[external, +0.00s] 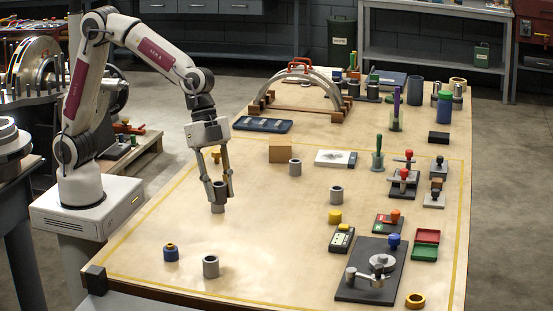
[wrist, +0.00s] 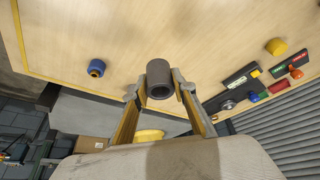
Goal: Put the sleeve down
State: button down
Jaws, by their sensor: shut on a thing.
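My gripper (external: 220,192) points down over the left-middle of the bench and is shut on a grey sleeve (external: 218,208). The sleeve's lower end shows below the fingertips, upright, at or close to the bench top; I cannot tell whether it touches. Similar grey sleeves stand apart on the bench: one near the front (external: 210,266), one at the middle (external: 336,195) and one farther back (external: 295,168).
A blue knobbed part (external: 171,252) stands near the front left. A dark plate with a lever fixture (external: 350,290) lies front right. The bench (external: 265,235) is clear between them.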

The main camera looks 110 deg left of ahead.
jog(key=shift+a, duration=0.1)
jog(key=s+a+n+t+y, duration=0.1)
jog(key=a+n, duration=0.6)
jog(key=a, duration=2.1)
jog(key=shift+s+r+y, duration=0.15)
jog(key=shift+s+y, duration=0.35)
jog(key=shift+y, duration=0.3)
send_over(248, 192)
jog(key=shift+f, duration=3.15)
